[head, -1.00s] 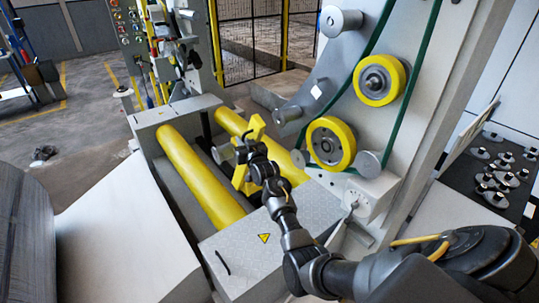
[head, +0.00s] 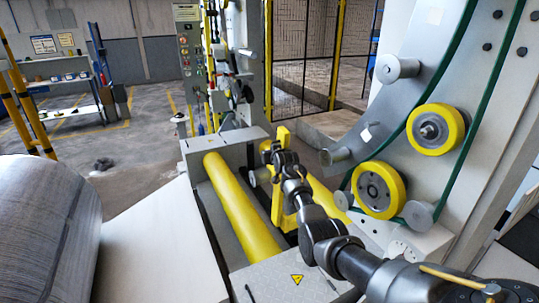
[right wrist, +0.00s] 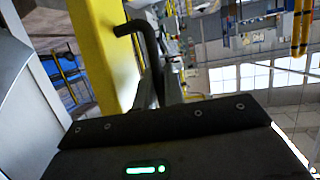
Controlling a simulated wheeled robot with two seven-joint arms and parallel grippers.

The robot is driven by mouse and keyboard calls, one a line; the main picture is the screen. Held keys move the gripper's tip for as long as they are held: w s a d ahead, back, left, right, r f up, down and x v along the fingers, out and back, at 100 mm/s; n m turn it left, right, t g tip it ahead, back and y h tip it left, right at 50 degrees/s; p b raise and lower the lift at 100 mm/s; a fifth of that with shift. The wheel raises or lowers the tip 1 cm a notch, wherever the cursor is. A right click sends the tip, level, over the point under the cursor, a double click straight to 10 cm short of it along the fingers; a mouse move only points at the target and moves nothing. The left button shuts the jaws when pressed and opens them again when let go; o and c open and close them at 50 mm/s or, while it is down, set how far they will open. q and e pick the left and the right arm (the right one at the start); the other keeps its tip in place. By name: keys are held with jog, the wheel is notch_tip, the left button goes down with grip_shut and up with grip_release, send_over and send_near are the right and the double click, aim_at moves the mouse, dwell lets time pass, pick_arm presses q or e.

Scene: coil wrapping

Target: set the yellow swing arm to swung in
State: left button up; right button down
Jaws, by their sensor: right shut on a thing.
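The yellow swing arm (head: 277,197) stands upright near the far part of the yellow rollers in the head view. It also shows in the right wrist view as a broad yellow bar (right wrist: 100,45), with a dark bent handle (right wrist: 148,45) beside it. My right gripper (head: 272,156) is at the upper part of the swing arm and is shut on it, seemingly by the handle. The fingertips and the exact grip are hard to make out. My left gripper is in neither view.
Two yellow rollers, the near one (head: 240,210) clear, lie beside and below the swing arm. Yellow wheels (head: 380,190) with a green belt stand on the grey machine frame at right. A large grey coil (head: 45,215) is at left. A control panel (head: 188,50) stands behind.

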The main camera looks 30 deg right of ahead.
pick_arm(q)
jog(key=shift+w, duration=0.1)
pick_arm(e)
jog(key=shift+r, duration=0.4)
jog(key=c, duration=1.9)
grip_release()
jog(key=shift+w, duration=0.1)
jog(key=shift+o, duration=1.4)
jog(key=shift+w+f, duration=0.15)
jog(key=shift+o, duration=0.6)
jog(key=shift+w+d+f, duration=0.1)
jog(key=shift+w+f, duration=0.1)
jog(key=shift+f, duration=0.1)
pick_arm(q)
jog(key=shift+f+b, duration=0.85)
jog(key=shift+b, duration=0.05)
pick_arm(e)
jog(key=v, duration=1.1)
